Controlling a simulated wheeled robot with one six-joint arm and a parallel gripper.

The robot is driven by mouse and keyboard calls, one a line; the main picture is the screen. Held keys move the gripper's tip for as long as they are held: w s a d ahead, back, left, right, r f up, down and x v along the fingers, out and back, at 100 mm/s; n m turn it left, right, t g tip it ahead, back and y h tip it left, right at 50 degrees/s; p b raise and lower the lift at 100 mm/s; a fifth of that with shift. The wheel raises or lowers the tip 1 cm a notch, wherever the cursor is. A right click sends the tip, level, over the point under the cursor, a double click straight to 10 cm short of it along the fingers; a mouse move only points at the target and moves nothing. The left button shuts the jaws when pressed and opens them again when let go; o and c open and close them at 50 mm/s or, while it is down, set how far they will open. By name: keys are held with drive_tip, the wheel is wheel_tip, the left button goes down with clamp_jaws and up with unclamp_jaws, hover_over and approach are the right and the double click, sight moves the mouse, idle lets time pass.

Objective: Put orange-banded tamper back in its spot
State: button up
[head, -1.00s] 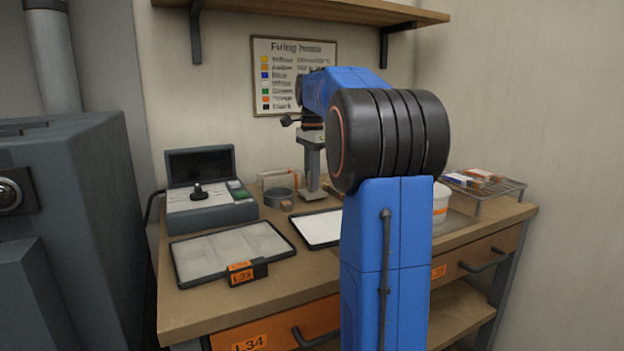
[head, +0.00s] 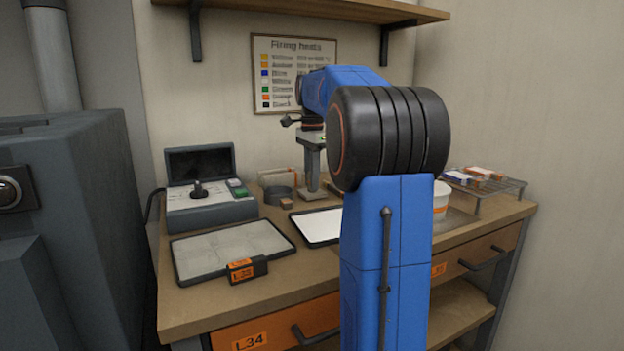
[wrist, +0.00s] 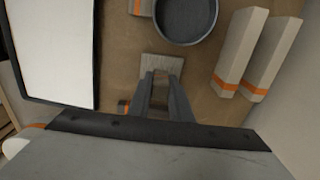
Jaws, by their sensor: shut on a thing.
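My gripper (wrist: 160,95) points down over the back of the bench, its fingers close together around a thing between them. In the head view my gripper (head: 312,165) stands upright beside the grey dish. A flat grey-brown square piece (wrist: 162,64) shows at the fingertips, at or very near the bench top. I take it as the foot of the orange-banded tamper; the fingers hide the rest, and I see no orange band on it. I cannot tell whether it touches the bench.
A round grey dish (wrist: 187,12) is close by. A white tray (head: 318,227) lies in front, beside a grey tile tray (head: 225,252). A small block (head: 287,203) and a control box (head: 212,208) are left.

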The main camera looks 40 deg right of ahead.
drive_tip(key=shift+f, duration=0.25)
idle(0.3)
drive_tip(key=o, duration=1)
wheel_tip(320, 180, up, 17)
drive_tip(key=shift+r, duration=0.2)
